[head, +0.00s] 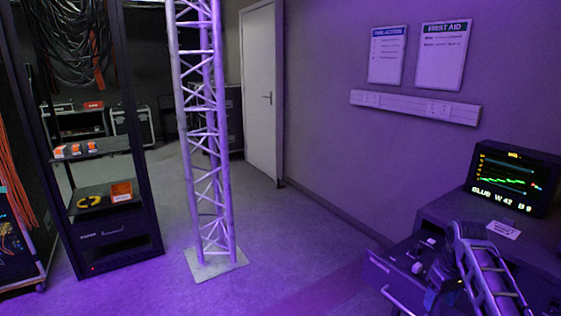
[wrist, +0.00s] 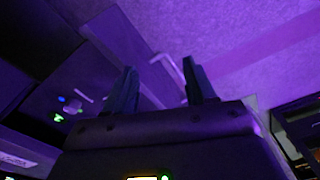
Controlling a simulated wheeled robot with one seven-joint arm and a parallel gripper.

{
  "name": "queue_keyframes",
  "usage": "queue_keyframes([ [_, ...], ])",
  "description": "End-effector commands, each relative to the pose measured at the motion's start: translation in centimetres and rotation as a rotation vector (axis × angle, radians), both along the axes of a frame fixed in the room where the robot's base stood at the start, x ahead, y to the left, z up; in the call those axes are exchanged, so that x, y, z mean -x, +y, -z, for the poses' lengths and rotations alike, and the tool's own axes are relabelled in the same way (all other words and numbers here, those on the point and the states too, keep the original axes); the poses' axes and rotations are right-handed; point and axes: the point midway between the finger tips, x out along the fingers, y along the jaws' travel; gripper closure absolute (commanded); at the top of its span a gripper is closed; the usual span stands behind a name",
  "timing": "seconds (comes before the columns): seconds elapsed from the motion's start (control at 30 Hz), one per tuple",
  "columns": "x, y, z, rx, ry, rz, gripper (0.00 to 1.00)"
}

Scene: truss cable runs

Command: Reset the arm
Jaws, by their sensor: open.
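My gripper (wrist: 159,66) is in the wrist view with its two dark fingers apart. Nothing shows held between them. Beyond the fingers are purple-lit floor and a pale bent bar that looks like a handle. In the head view my arm is at the lower right, over the front of a dark cabinet (head: 532,245). It hides part of the cabinet, and I cannot make out the fingertips there.
An open drawer (head: 378,264) with small items juts out beside my arm. A lit monitor (head: 513,180) stands on the cabinet. A truss tower (head: 206,130) rises from the floor, with a black rack (head: 118,240) to its left. The middle floor is clear.

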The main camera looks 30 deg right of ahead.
Motion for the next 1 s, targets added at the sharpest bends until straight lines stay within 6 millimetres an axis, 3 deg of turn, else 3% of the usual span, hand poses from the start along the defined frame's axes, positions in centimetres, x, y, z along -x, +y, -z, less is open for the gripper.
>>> queue_keyframes([
  [0.37,-1.6,6.0,4.0,0.025,-0.097,-0.03,0.45],
  [0.67,-1.9,15.7,8.6,0.06,-0.255,-0.06,0.45],
  [1.0,1.4,26.4,10.9,0.101,-0.451,-0.073,0.45],
])
